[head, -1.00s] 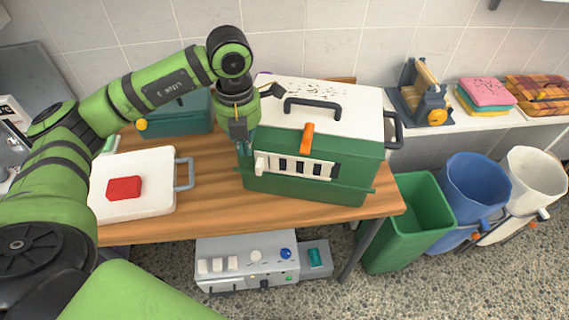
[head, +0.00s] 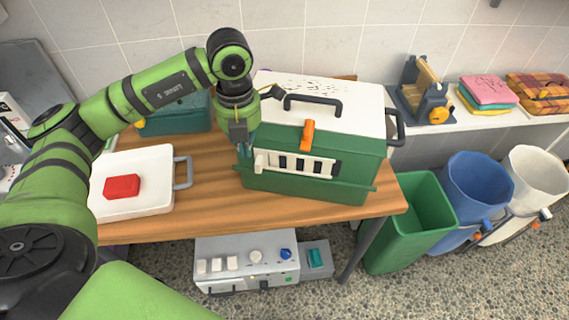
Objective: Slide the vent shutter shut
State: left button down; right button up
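The vent shutter (head: 300,164) is a white slotted strip on the front of a green carrier box (head: 320,189) with a white lid. Several dark slots show through it. A white knob (head: 260,162) stands at its left end. An orange latch (head: 307,134) sits above the strip. My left gripper (head: 244,152) points down just left of the knob, at the box's front left corner. Its fingers are small here, and I cannot tell whether they touch the knob or how far apart they are. My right gripper is not in view.
A white tray (head: 158,204) with a red block (head: 122,187) and grey handle lies left on the wooden table (head: 215,203). A teal box (head: 178,118) stands behind. Green (head: 405,225) and blue (head: 478,190) bins stand on the floor at right.

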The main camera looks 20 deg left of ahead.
aim_at(258, 162)
pick_arm(q)
jog(key=shift+f+b, duration=1.5)
jog(key=shift+f, duration=0.25)
jog(key=shift+d, duration=0.15)
jog(key=shift+w+d, duration=0.15)
jog(key=shift+d, duration=0.45)
jog(key=shift+w+d, duration=0.15)
jog(key=shift+d, duration=0.4)
notch_tip(258, 162, up, 8)
jog(key=a+p, duration=0.1)
jog(key=p, duration=0.4)
jog(key=shift+s, duration=0.15)
jog(key=shift+a, duration=0.1)
